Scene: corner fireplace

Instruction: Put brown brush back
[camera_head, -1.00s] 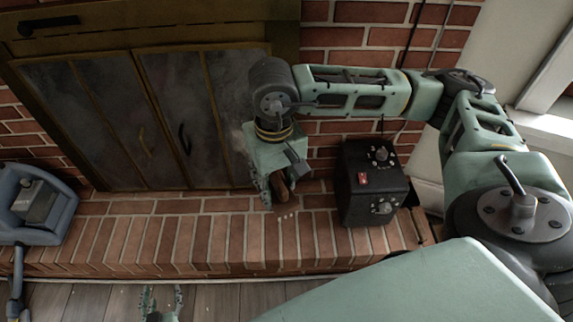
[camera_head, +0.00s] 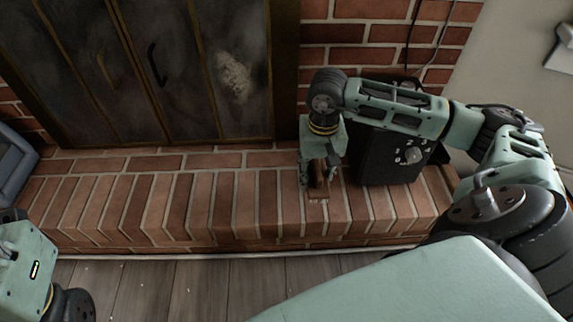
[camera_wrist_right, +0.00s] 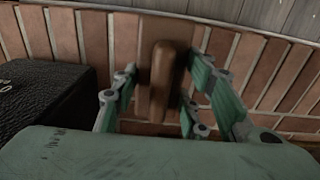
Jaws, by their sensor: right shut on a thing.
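The brown brush (camera_head: 319,180) shows as a small brown piece between the fingers of my right gripper (camera_head: 318,176) in the head view. It is over the brick hearth ledge, just left of the black box. In the right wrist view, the brush's rounded brown handle (camera_wrist_right: 162,75) stands out between the green fingers (camera_wrist_right: 165,85), which are shut on it. The lower part of the brush is mostly hidden, and I cannot tell whether it touches the bricks. Part of my left arm is at the lower left of the head view; its fingers are not seen.
The black box with a numbered dial (camera_head: 400,163) stands close right of my right gripper. Closed fireplace doors (camera_head: 130,70) are behind the ledge. The brick ledge (camera_head: 200,205) is clear to the left. A blue-grey object (camera_head: 12,165) is at the far left.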

